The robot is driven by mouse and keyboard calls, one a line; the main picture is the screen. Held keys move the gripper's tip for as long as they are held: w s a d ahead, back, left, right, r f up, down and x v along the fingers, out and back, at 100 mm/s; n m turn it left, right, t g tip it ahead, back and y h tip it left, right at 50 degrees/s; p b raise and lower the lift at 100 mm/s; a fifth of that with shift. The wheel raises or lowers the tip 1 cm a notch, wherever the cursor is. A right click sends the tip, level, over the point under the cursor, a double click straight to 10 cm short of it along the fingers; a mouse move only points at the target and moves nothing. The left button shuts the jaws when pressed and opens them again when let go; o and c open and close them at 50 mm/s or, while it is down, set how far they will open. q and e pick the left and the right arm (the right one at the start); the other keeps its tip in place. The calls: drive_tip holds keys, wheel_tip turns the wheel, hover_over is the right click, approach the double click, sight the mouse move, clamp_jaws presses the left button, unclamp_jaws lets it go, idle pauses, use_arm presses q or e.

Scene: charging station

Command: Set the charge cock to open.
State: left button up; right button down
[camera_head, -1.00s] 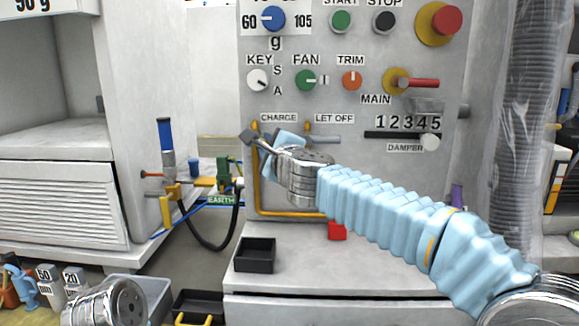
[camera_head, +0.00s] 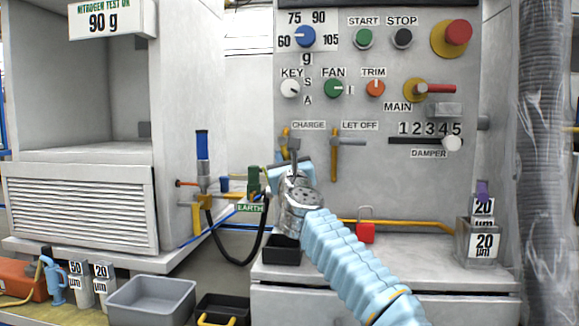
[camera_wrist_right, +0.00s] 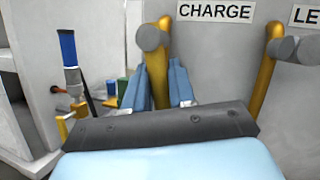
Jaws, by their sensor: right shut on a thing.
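The charge cock (camera_head: 284,134) is on the grey panel under the CHARGE label, mostly hidden behind my right gripper in the head view. In the right wrist view its yellow bar (camera_wrist_right: 160,90) stands upright, with a round grey end (camera_wrist_right: 151,38) at its top. My right gripper (camera_head: 290,166) is at this cock; its blue fingers (camera_wrist_right: 156,88) lie on both sides of the yellow bar, below the grey end, and are shut on it. The contact itself is partly hidden by the dark gripper body. My left gripper is not in view.
The let-off cock (camera_head: 335,160) stands close on the right, with a grey part reaching right. A blue-handled valve (camera_head: 202,146) and black hose are on the left.

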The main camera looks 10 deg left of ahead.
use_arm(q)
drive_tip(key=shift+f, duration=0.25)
use_arm(e)
drive_tip(key=shift+a+f+m+t+h, duration=0.1)
drive_tip(key=shift+a+m+t+h, duration=0.2)
drive_tip(key=shift+m, duration=0.55)
drive_tip(key=shift+a+m+t+h, duration=0.2)
drive_tip(key=shift+m+h, duration=0.2)
drive_tip(key=shift+m, duration=0.75)
drive_tip(key=c, duration=1)
unclamp_jaws()
drive_tip(key=shift+c, duration=0.2)
